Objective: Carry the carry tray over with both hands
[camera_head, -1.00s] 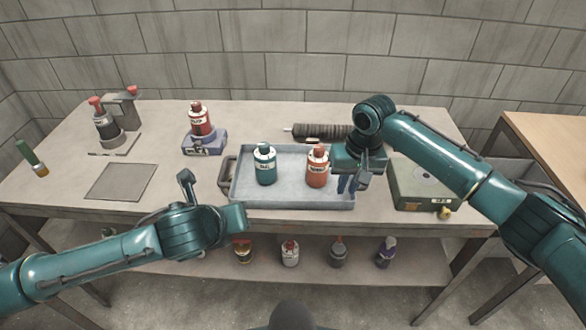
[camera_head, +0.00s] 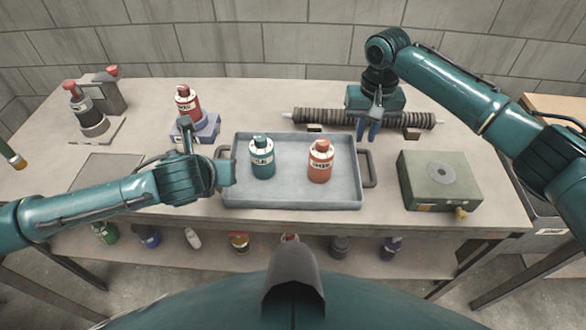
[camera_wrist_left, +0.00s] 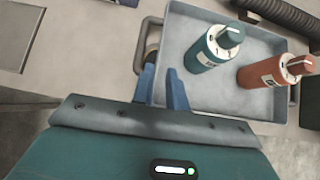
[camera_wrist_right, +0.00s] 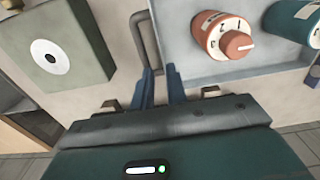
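The grey carry tray (camera_head: 292,201) lies on the workbench, with a teal bottle (camera_head: 262,160) and an orange bottle (camera_head: 320,163) standing in it. It has a dark handle at its left end (camera_wrist_left: 142,38) and one at its right end (camera_head: 369,168). My left gripper (camera_wrist_left: 160,70) is at the left handle, its blue fingers apart; the head view hides its fingertips. My right gripper (camera_head: 368,132) hangs above the bench behind the tray's right end. In the right wrist view its fingers (camera_wrist_right: 160,70) are apart, with the right handle just beyond them.
A ribbed dark roll (camera_head: 300,117) lies behind the tray. A green box (camera_head: 440,180) stands right of it. Bottles stand on a lower shelf.

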